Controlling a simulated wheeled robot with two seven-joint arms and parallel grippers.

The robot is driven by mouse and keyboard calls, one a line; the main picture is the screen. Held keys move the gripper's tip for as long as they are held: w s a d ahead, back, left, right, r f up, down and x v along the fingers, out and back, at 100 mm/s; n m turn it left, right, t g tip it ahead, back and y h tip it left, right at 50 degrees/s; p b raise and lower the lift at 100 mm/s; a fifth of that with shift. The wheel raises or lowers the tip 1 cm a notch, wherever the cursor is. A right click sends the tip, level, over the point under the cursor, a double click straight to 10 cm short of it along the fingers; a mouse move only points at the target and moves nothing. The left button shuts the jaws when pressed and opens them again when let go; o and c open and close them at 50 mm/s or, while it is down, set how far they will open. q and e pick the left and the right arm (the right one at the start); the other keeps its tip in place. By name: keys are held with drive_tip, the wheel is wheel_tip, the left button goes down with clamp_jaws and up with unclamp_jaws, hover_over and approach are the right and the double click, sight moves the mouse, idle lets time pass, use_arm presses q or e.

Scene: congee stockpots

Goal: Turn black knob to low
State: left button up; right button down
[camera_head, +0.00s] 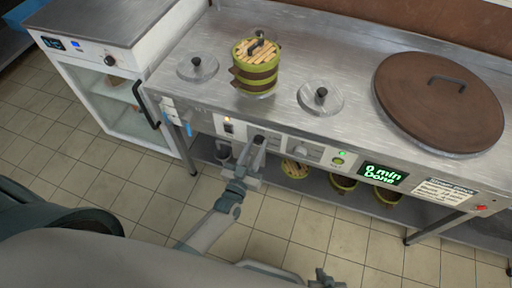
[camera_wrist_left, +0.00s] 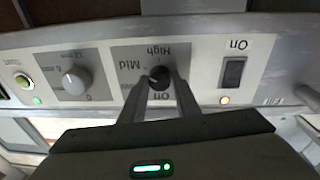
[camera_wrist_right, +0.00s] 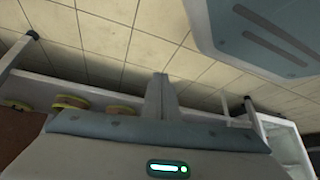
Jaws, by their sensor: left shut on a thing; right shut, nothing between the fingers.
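The black knob (camera_wrist_left: 159,76) is on the control panel's front, seen upside down in the left wrist view. Labels High, Mid and Off show around it; a Low label is not visible and may be hidden by my fingers. My left gripper (camera_wrist_left: 160,88) is shut on the knob, one finger on each side. In the head view my left gripper (camera_head: 258,142) reaches the panel and hides the knob. My right gripper (camera_wrist_right: 160,80) is shut and empty, pointing over the tiled floor. It also shows at the bottom of the head view (camera_head: 324,276).
Beside the black knob are a grey knob (camera_wrist_left: 76,80) and a black On switch (camera_wrist_left: 233,72) with an orange light. A steamer stack (camera_head: 255,66), two small lids and a large brown lid (camera_head: 440,100) are on the counter.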

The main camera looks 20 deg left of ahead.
use_arm(q)
drive_tip(key=n+y+b, duration=0.1)
drive_tip(key=n, duration=0.6)
drive_tip(key=shift+d+f+b, duration=0.1)
drive_tip(key=shift+f+b, duration=0.05)
drive_tip(key=shift+b, duration=0.2)
drive_tip(key=n+y+b, duration=0.1)
drive_tip(key=n, duration=0.4)
drive_tip(key=shift+n, duration=0.4)
use_arm(e)
drive_tip(key=s+d+f+g, duration=0.2)
drive_tip(key=shift+s+d+f+h, duration=0.15)
drive_tip(key=shift+s+d+h, duration=0.05)
drive_tip(key=shift+d+h, duration=0.2)
drive_tip(key=shift+d, duration=0.2)
use_arm(q)
drive_tip(key=o, duration=1)
drive_tip(key=shift+o, duration=0.2)
